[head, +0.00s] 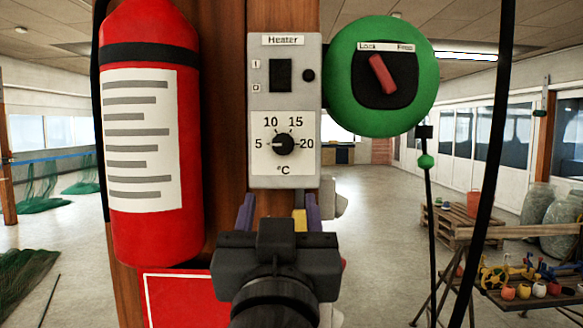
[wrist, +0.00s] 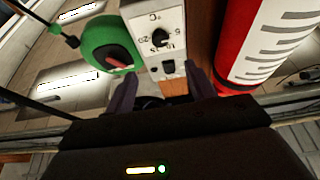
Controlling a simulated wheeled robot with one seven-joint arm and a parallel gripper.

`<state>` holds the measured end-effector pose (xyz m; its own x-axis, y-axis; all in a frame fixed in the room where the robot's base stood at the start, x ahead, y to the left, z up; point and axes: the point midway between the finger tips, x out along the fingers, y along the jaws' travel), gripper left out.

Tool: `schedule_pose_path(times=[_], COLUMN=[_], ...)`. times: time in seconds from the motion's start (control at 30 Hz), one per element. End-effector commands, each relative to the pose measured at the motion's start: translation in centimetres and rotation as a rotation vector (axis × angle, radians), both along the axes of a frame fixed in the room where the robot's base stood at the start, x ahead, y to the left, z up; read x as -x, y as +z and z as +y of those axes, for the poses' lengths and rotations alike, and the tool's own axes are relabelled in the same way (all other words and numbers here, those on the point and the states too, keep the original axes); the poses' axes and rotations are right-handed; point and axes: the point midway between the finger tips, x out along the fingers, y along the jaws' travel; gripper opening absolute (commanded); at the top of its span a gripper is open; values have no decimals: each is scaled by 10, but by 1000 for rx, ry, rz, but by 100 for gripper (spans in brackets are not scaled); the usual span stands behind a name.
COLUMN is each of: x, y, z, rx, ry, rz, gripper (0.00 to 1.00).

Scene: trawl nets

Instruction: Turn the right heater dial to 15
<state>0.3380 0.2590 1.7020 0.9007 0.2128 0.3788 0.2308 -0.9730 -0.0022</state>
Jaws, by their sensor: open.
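The heater panel (head: 258,110) is a grey box on a wooden post, with a black dial (head: 283,144) on a white scale marked 5, 10, 15 and 20. The dial's light mark points left, at about 5. Only one heater dial is in view. My gripper (head: 279,207) is open and empty, its two purple fingers pointing up just below the panel in the head view. The wrist view shows the scene turned over: the dial (wrist: 160,38) lies beyond the spread fingers of my gripper (wrist: 160,88), apart from them.
A red fire extinguisher (head: 150,140) hangs close left of the panel. A green round reel (head: 345,105) with a red lever (head: 382,74) is close on the right. A black cable (head: 487,150) hangs further right. A table (head: 470,232) with small floats stands at the lower right.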

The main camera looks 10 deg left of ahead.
Motion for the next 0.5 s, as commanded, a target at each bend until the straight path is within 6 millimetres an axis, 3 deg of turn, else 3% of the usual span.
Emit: schedule_pose_path(times=[0.17, 0.5], x=[-5, -50], y=[0, 27], z=[0, 12], rx=[0, 2], ry=[0, 3], rz=[-6, -3], gripper=[55, 55])
